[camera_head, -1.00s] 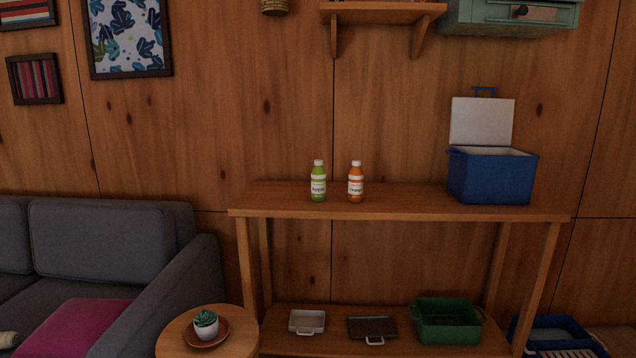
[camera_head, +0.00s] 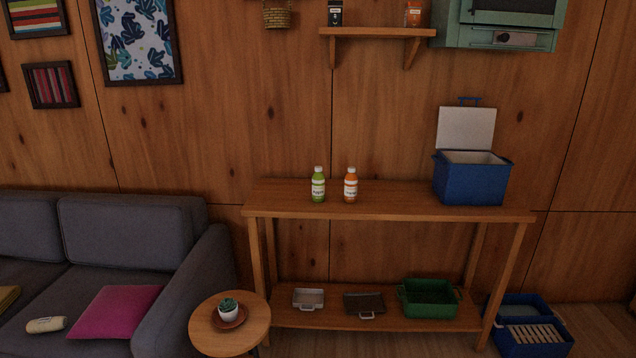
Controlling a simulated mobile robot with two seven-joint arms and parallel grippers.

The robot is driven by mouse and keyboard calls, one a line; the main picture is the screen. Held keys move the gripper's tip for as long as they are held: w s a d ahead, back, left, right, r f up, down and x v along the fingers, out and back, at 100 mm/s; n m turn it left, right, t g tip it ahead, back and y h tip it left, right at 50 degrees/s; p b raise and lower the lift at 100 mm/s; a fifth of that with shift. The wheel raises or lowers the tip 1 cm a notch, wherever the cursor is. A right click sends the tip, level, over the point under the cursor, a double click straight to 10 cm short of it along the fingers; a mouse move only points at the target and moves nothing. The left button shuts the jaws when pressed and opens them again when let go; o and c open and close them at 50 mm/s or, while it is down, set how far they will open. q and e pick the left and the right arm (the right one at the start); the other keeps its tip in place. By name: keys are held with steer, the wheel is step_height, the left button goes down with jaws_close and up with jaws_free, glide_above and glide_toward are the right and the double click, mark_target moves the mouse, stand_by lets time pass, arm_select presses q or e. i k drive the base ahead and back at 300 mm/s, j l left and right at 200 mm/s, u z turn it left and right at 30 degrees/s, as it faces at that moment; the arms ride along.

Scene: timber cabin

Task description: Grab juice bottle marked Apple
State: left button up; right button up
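A green bottle with a white cap and a label that reads Apple (camera_head: 318,186) stands upright on the wooden console table (camera_head: 390,214), left of its middle. An orange bottle (camera_head: 350,186) with a white cap stands upright just to its right, a small gap apart. Neither bottle is covered by anything. Neither of my grippers shows in the head view.
An open blue cooler box (camera_head: 471,182) stands at the table's right end. The lower shelf holds trays and a green crate (camera_head: 430,298). A wall shelf (camera_head: 378,32) hangs above.

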mark_target(318, 178)
steer(key=i+l, duration=0.6)
steer(key=i, duration=0.2)
steer(key=i+l+u, duration=0.1)
steer(key=i+l, duration=0.55)
steer(key=i, duration=0.2)
steer(key=i+l, duration=0.65)
steer(key=i, duration=0.15)
